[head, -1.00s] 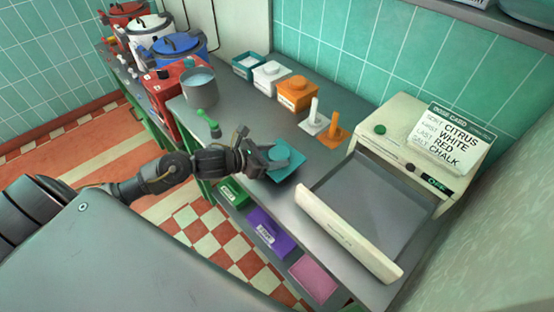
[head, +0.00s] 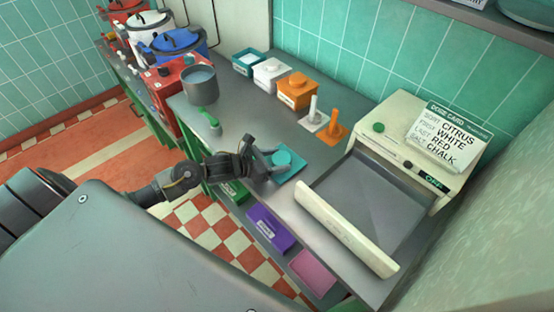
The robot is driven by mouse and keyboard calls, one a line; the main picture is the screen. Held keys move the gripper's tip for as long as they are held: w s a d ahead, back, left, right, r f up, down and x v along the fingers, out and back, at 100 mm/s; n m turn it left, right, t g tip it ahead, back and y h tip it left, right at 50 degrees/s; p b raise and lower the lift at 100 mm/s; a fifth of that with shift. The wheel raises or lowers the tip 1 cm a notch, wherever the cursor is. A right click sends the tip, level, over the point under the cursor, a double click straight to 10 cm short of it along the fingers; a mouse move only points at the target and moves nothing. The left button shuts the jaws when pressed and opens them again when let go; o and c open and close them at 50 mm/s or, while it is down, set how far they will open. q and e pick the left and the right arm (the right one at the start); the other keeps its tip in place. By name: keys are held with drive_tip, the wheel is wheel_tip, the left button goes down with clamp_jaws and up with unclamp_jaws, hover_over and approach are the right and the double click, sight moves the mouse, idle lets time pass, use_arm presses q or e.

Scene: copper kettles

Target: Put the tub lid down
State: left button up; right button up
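The teal tub lid (head: 291,171), a flat square with a round knob on top, lies on the grey counter left of the cream machine's tray. My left gripper (head: 275,162) is at the lid's left side. Its fingers look spread, with the knob showing clear at their tips; whether a finger still touches it is too small to tell. The teal tub (head: 246,69) stands uncovered at the back of the counter with white stuff inside. My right gripper is not in view.
White (head: 270,77) and orange (head: 297,92) lidded tubs stand beside the teal tub. White (head: 314,120) and orange (head: 336,130) upright-handled pieces stand nearer. A grey pot (head: 201,87) and green-handled tool (head: 210,122) are left. The cream machine (head: 399,130) blocks the right.

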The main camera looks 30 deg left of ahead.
use_arm(q)
drive_tip(key=o, duration=0.4)
drive_tip(key=shift+r+p, duration=0.25)
drive_tip(key=shift+p, duration=0.05)
drive_tip(key=shift+s+a+f, duration=0.1)
drive_tip(key=shift+s+a, duration=0.15)
drive_tip(key=shift+s, duration=0.05)
drive_tip(key=b+v, duration=0.3)
drive_tip(key=v, duration=0.6)
drive_tip(key=shift+s+a, duration=0.15)
drive_tip(key=shift+s, duration=0.2)
drive_tip(key=shift+s+a+r, duration=0.35)
drive_tip(key=shift+s+r, duration=0.2)
drive_tip(key=shift+r, duration=0.1)
drive_tip(key=shift+d, duration=0.1)
